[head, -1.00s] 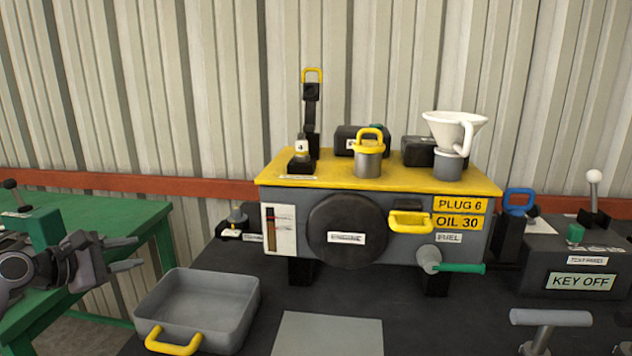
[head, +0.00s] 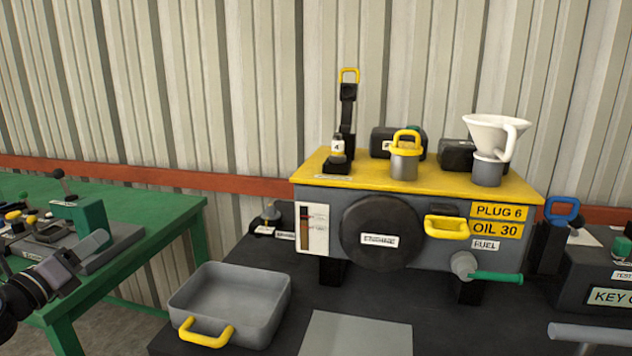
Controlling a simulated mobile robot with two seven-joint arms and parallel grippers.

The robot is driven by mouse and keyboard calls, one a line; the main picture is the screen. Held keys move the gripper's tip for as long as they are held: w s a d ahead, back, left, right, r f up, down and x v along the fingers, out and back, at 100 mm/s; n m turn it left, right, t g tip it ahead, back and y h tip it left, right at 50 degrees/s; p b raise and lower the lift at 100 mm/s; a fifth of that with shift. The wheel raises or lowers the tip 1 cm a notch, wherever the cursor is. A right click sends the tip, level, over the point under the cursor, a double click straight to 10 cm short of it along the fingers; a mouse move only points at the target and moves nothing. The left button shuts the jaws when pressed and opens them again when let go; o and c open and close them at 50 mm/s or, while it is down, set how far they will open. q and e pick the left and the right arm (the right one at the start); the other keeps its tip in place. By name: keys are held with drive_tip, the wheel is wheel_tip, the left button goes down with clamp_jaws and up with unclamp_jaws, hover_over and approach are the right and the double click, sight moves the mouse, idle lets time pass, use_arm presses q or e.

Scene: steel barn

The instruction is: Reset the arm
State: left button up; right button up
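My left gripper (head: 73,262) is at the left edge of the head view, in front of the green table. It is seen from the side, with nothing visible held in it, and the gap between its fingers cannot be made out. It is apart from the grey pan (head: 186,297) with a yellow handle, which sits to its right. My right gripper is out of view. The yellow-topped engine box (head: 308,179) stands on the dark bench, with a white funnel (head: 495,137) at the right of its top.
The green table (head: 160,215) at left holds a green clamp-like fixture (head: 90,220). The dark bench (head: 275,335) carries a flat grey plate (head: 355,334) and a KEY OFF panel (head: 610,296) at right. A corrugated wall with a red rail (head: 150,176) stands behind.

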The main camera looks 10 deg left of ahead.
use_arm(q)
drive_tip(key=a+f+n+g+y, duration=0.1)
drive_tip(key=a+n+y, duration=0.3)
drive_tip(key=n, duration=0.8)
drive_tip(key=a+f+n+g+y, duration=0.15)
drive_tip(key=a+n+y, duration=0.3)
drive_tip(key=n, duration=0.65)
drive_tip(key=s+d+f+n+g+h, duration=0.1)
drive_tip(key=s+d+f+h, duration=0.15)
drive_tip(key=d+f, duration=0.5)
drive_tip(key=s+d+f+n+g+h, duration=0.15)
drive_tip(key=s+d+f, duration=0.3)
drive_tip(key=f, duration=0.65)
drive_tip(key=s+d+f+n+g+h, duration=0.1)
drive_tip(key=s+d+f+h, duration=0.1)
drive_tip(key=s+d+f, duration=0.4)
drive_tip(key=s+d+f+n+g+h, duration=0.1)
drive_tip(key=s+d+f, duration=0.5)
drive_tip(key=s+d, duration=0.8)
drive_tip(key=d+n+g, duration=0.1)
drive_tip(key=d, duration=0.4)
drive_tip(key=shift+s+f+g+h, duration=0.3)
drive_tip(key=shift+f+h, duration=0.05)
drive_tip(key=shift+f, duration=0.05)
drive_tip(key=shift+w+n, duration=0.1)
drive_tip(key=shift+n, duration=0.15)
